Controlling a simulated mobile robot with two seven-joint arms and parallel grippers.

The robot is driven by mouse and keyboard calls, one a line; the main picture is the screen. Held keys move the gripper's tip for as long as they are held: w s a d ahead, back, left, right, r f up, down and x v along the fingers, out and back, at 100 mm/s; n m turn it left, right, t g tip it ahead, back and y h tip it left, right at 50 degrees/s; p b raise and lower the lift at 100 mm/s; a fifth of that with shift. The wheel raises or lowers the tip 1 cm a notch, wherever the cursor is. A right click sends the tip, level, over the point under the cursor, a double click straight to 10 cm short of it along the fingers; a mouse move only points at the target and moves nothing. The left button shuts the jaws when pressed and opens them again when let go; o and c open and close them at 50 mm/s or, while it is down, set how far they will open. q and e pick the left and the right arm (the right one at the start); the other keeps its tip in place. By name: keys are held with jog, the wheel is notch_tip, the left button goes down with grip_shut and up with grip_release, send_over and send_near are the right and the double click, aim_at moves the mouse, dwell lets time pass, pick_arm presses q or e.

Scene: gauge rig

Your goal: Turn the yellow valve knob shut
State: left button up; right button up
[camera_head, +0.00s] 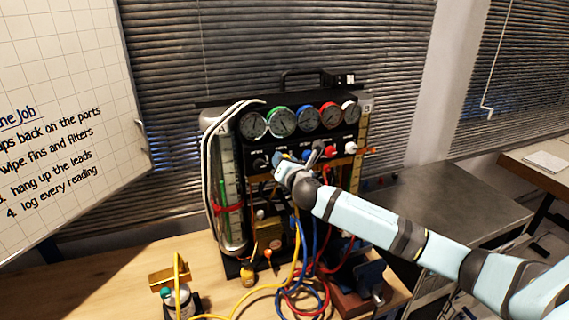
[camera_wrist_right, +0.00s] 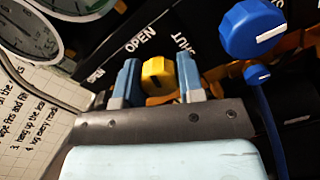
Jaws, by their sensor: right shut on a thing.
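The yellow valve knob (camera_wrist_right: 157,77) sits on the black panel in the right wrist view, close to the printed words OPEN and SHUT. My right gripper (camera_wrist_right: 159,80) is shut on it, with one blue-grey finger on each side. In the head view my right gripper (camera_head: 284,171) reaches the knob row of the gauge rig (camera_head: 300,144) from the right, and the yellow knob is hidden there. I cannot tell from its face how far the knob is turned. My left gripper is not in view.
A blue knob (camera_wrist_right: 254,30) is beside the right gripper; red (camera_head: 333,152) and white knobs (camera_head: 350,147) are further right. Several gauges (camera_head: 308,118) sit above. Yellow, blue and red hoses (camera_head: 303,285) hang below. A whiteboard (camera_head: 65,110) stands left.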

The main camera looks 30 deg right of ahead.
jog(key=shift+f+m, duration=0.1)
jog(key=shift+m, duration=0.9)
jog(key=m, duration=0.2)
jog(key=shift+m+b, duration=0.4)
jog(key=m, duration=0.4)
jog(key=shift+a+m+b, duration=0.1)
jog(key=shift+m+b, duration=0.2)
jog(key=shift+m, duration=2.3)
jog(key=o, duration=0.9)
jog(key=shift+r, duration=0.2)
